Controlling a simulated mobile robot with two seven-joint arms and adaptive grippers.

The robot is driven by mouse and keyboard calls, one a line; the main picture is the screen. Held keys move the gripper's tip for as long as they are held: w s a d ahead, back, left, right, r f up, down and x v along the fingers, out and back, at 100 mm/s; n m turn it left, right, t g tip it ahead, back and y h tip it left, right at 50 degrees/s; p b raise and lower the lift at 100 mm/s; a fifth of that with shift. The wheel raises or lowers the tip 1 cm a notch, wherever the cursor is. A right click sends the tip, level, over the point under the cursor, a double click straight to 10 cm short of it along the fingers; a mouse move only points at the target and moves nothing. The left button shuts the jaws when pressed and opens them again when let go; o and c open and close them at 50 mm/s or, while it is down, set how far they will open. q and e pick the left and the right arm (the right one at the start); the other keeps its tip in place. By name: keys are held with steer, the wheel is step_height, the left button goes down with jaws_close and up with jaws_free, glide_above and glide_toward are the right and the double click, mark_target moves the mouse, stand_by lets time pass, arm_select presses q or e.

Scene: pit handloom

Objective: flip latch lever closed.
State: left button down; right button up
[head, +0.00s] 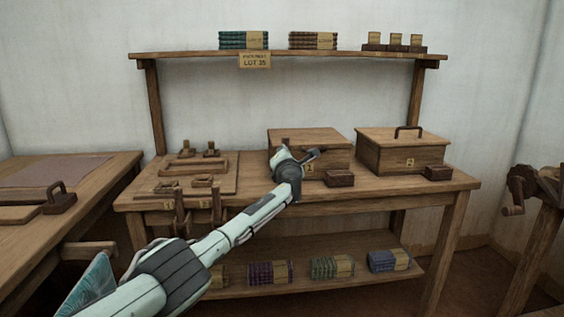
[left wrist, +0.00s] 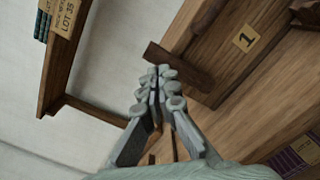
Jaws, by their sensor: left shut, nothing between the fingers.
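A closed wooden box (head: 330,143) stands at the middle of the workbench; its front is partly hidden by my left arm. In the left wrist view, the box front (left wrist: 222,62) carries a label "1". A dark wooden bar (left wrist: 182,70), which looks like the latch lever, slants along the edge of that face. My left gripper (left wrist: 160,78) is shut and empty, with its fingertips beside the bar; whether they touch it I cannot tell. In the head view the left gripper (head: 311,155) is in front of the box. My right gripper is not in view.
A second box (head: 402,156) with a top handle stands to the right. Dark blocks (head: 340,179) (head: 438,173) sit by the boxes. A board (head: 228,183) with wooden fittings lies at the left. A shelf (head: 285,54) with a "LOT 35" sign (head: 255,61) runs above.

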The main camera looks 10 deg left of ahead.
arm_select(q)
steer(key=a+v, duration=0.1)
steer(key=v, duration=0.8)
steer(key=shift+s+r, duration=0.3)
steer(key=shift+s, duration=0.2)
